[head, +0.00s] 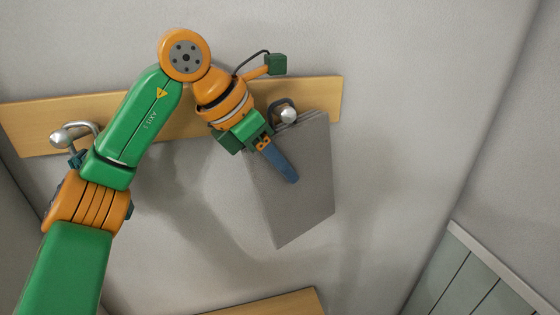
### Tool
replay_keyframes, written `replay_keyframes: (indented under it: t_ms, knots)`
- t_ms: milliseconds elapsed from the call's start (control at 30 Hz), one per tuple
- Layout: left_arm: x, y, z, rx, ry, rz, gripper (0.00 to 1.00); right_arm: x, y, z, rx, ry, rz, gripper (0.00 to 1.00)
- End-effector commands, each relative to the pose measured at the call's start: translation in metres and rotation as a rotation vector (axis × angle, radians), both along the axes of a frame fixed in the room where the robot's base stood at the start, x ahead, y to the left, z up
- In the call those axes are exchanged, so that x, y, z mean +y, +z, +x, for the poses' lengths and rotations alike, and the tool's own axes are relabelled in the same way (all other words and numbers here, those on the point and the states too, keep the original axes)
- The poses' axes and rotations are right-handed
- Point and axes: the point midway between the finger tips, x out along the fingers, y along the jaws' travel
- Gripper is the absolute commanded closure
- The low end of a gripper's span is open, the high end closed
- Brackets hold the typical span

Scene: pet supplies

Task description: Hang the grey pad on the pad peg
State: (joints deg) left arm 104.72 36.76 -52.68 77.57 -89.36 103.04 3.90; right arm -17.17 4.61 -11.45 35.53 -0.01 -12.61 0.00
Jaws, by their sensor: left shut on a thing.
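The grey pad (307,200) is a flat, slightly tilted slab in front of the wall. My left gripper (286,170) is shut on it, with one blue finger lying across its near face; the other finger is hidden. A metal peg with a round ball end (288,115) is at the pad's top edge, on the wooden board. A dark loop-shaped piece shows beside the ball; I cannot tell whether it belongs to the pad or the peg, or whether the pad hangs on the peg. My right gripper is not in view.
The wooden board (320,95) runs across the wall. A second ball-ended peg (64,138) is at its left, with a small teal item (77,159) below it, partly behind my arm. Another wooden edge (275,304) shows at the bottom. A panelled surface (480,280) stands lower right.

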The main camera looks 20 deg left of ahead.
Motion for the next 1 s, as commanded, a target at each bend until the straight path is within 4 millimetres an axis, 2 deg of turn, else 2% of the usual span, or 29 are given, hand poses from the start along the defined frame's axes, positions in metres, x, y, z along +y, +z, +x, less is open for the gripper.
replay_keyframes:
  t_ms: [367,400,500,767,867,1000]
  knots:
    - [0.0,0.0,0.0,0.0,0.001,-0.001,1.0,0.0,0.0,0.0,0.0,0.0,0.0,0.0]
    - [0.0,0.0,0.0,-0.001,0.001,0.0,0.48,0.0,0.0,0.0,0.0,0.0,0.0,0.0]
    - [0.0,0.0,0.0,-0.001,0.0,-0.001,0.24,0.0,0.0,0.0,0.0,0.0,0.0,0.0]
    - [0.0,0.002,0.0,0.0,0.0,0.0,0.24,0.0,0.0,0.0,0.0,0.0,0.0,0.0]
    - [-0.001,0.011,0.0,-0.003,0.001,-0.001,0.24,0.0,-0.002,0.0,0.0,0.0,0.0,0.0]
    - [-0.002,0.037,-0.004,-0.006,0.001,-0.001,0.24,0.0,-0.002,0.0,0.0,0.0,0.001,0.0]
